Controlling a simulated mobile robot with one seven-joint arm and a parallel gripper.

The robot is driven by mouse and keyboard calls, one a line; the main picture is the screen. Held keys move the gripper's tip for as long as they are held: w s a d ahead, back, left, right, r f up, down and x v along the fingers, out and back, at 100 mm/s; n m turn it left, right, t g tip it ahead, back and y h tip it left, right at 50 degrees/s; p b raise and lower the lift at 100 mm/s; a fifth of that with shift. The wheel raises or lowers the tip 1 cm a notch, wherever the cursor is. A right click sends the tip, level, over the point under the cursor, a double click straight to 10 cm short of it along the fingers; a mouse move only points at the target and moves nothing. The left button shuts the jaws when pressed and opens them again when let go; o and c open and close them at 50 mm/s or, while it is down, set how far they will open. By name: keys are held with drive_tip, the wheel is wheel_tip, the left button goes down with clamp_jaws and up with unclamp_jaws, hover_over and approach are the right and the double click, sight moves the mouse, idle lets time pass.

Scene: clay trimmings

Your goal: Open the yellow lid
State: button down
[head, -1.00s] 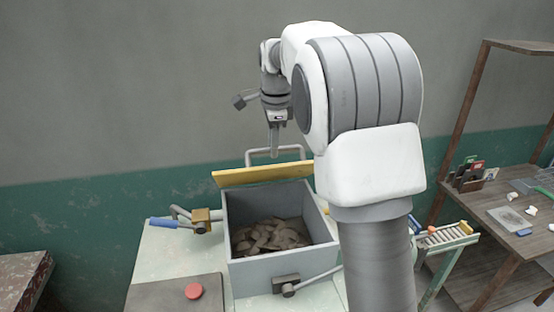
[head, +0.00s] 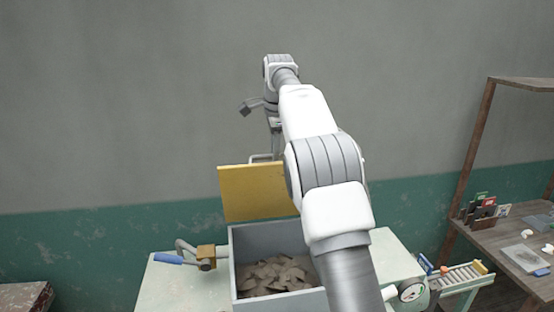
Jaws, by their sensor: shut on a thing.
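The yellow lid (head: 252,193) stands raised, roughly upright, at the back of the grey box (head: 262,236), its broad face turned toward me. Its pale bar handle (head: 258,158) shows just above its top edge. My gripper (head: 277,155) is at that handle, shut on it, with the fingertips partly hidden behind the lid and my arm. The box's top is uncovered, and brown clay trimmings (head: 275,275) lie inside. My arm covers the lid's right edge and the box's right side.
A clamp with a blue handle (head: 168,258) sits left of the box on the pale table (head: 175,285). A dial gauge (head: 411,291) and a small roller rack (head: 460,276) are at the right. A wooden shelf (head: 520,250) stands far right.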

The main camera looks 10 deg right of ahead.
drive_tip(key=shift+w+f, duration=0.2)
drive_tip(key=shift+w, duration=0.55)
drive_tip(key=c, duration=1.1)
unclamp_jaws()
drive_tip(key=shift+w, duration=0.1)
drive_tip(key=o, duration=0.3)
drive_tip(key=shift+w, duration=0.1)
drive_tip(key=shift+r, duration=0.25)
drive_tip(key=shift+s, duration=0.25)
